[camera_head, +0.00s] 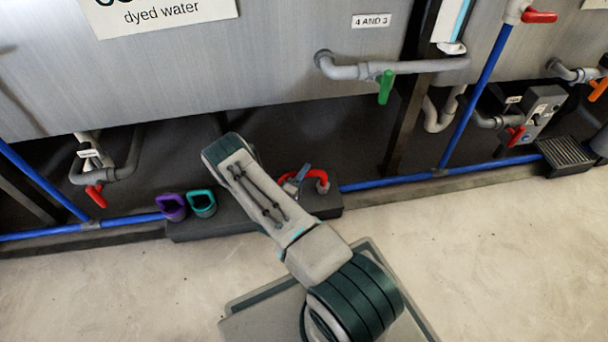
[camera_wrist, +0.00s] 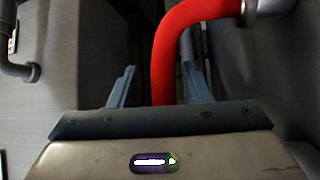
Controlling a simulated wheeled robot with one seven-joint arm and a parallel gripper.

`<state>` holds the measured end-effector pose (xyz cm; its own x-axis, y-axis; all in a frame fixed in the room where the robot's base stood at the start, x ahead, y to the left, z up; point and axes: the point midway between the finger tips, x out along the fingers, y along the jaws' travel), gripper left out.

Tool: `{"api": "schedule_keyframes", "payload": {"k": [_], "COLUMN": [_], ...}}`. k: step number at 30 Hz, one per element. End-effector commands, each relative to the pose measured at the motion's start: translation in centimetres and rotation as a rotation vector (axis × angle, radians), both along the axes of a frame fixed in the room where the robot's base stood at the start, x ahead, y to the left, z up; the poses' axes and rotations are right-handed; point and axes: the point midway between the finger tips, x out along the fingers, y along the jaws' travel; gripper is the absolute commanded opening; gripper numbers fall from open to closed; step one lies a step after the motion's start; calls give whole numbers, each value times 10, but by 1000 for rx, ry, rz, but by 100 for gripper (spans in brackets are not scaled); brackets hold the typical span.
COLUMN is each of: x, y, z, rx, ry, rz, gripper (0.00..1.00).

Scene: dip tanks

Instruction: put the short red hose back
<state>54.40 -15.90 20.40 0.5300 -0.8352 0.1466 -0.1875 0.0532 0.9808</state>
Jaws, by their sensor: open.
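The short red hose (camera_head: 321,176) shows as a bent red piece over the right end of a dark low block (camera_head: 240,222) in the head view. In the wrist view the red hose (camera_wrist: 170,55) rises and bends to the right into a grey metal collar (camera_wrist: 268,8). My gripper (camera_head: 297,182) is at the hose, partly hidden by my arm in the head view. Its blue-grey fingers (camera_wrist: 158,80) are open, one on each side of the hose. I cannot tell whether either touches it. The hose's lower end is hidden behind my gripper.
A purple loop (camera_head: 172,207) and a teal loop (camera_head: 202,203) stand on the block's left part. Blue pipes (camera_head: 395,182) run along the wall base. The floor in front is clear.

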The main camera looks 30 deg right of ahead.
Motion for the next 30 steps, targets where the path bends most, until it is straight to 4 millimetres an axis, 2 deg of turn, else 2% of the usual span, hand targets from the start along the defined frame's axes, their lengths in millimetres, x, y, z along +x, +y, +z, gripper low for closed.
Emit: {"api": "schedule_keyframes", "payload": {"k": [5,15,21,23,26,30], "x": [-12,-51,-61,-60,-46,-9], "y": [21,80,97,100,103,111], "z": [1,-10,-15,-14,-10,6], "rx": [1,1,1,15,88,290], "ry": [4,2,1,-3,-20,-56], "rz": [4,3,1,2,13,43], "gripper": [44,44,44,44,44,44]}}
